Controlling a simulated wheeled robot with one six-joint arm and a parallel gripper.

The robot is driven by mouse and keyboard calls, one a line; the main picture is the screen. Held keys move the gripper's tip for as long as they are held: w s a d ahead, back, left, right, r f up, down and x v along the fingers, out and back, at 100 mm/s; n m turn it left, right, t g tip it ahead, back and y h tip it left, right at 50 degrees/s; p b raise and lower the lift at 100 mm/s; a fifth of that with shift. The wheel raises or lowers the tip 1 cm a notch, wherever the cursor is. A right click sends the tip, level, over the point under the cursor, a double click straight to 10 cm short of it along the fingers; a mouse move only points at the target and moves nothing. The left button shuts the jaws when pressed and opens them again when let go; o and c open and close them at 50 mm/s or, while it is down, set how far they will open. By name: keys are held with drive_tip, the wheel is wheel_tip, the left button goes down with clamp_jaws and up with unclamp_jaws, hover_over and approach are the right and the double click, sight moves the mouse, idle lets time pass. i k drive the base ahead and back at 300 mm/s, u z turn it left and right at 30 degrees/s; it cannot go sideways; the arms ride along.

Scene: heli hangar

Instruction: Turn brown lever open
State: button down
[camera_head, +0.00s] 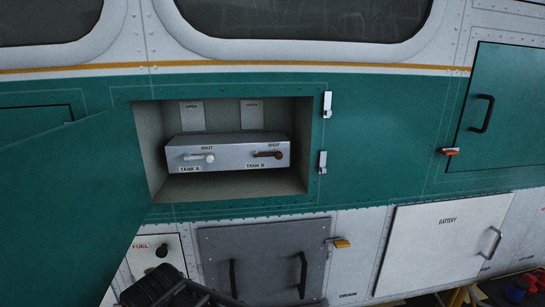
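The brown lever (267,154) is at the right end of a grey valve box (229,150) inside an open recess in the green fuselage wall. It lies about level, under a "SHUT" label and above "TANK B". A "OPEN" plate (252,113) is on the recess's back wall above it. A white lever (199,157) lies level at "TANK A", left of the brown one. A black ribbed part, apparently of my arm, shows at the bottom left, well below the levers. My gripper's fingers cannot be made out. Nothing touches the brown lever.
The recess's green door (75,205) is swung open at the left. Two white latches (323,162) stick out on the recess's right side. Below are a grey panel with black handles (255,250) and a white battery door (440,243). The space before the recess is clear.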

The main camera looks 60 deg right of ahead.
sight(278, 154)
drive_tip(key=z, duration=0.6)
drive_tip(key=k, duration=0.35)
drive_tip(key=z, duration=0.7)
drive_tip(key=i, duration=0.25)
